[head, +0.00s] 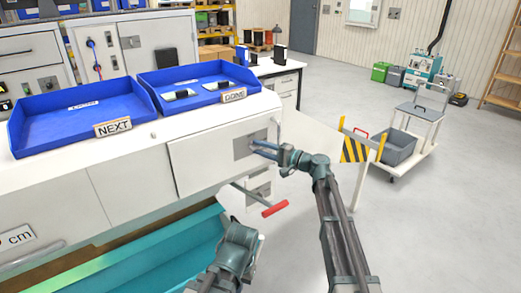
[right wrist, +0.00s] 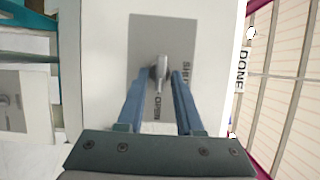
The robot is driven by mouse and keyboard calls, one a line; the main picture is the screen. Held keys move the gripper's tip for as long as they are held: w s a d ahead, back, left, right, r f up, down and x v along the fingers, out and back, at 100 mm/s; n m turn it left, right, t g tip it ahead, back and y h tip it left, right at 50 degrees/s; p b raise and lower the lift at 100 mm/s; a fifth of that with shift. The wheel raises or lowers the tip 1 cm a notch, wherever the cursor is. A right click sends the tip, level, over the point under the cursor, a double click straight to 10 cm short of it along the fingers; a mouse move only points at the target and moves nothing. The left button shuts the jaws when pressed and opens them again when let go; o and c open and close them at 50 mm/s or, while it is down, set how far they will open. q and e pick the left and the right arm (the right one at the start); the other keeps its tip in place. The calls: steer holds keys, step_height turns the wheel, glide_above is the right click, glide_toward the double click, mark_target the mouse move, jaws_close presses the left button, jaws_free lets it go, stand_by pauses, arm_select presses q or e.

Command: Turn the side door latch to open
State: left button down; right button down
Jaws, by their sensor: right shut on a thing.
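The side door (head: 205,160) is a white panel on the front of the bench, and it looks closed. On it is a grey latch plate (head: 250,145); in the right wrist view the plate (right wrist: 145,35) carries the words SHUT and OPEN. The small metal latch (right wrist: 159,70) sits between the fingers of my right gripper (right wrist: 159,78), which is shut on it. In the head view my right gripper (head: 265,150) reaches the plate from the right. My left arm shows at the bottom centre, and its jaws (head: 240,235) are not clear.
Blue trays marked NEXT (head: 85,115) and DONE (head: 205,75) stand on the bench top. A red-handled crank (head: 275,209) sticks out below the door. A yellow-black striped barrier (head: 355,150) and a cart with a grey bin (head: 395,150) stand to the right. Open floor lies beyond.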

steer(key=c, duration=0.9)
jaws_free()
steer(key=v, duration=1.3)
steer(key=shift+s+d+f, duration=0.1)
steer(key=shift+s+d, duration=0.05)
steer(key=shift+d, duration=0.25)
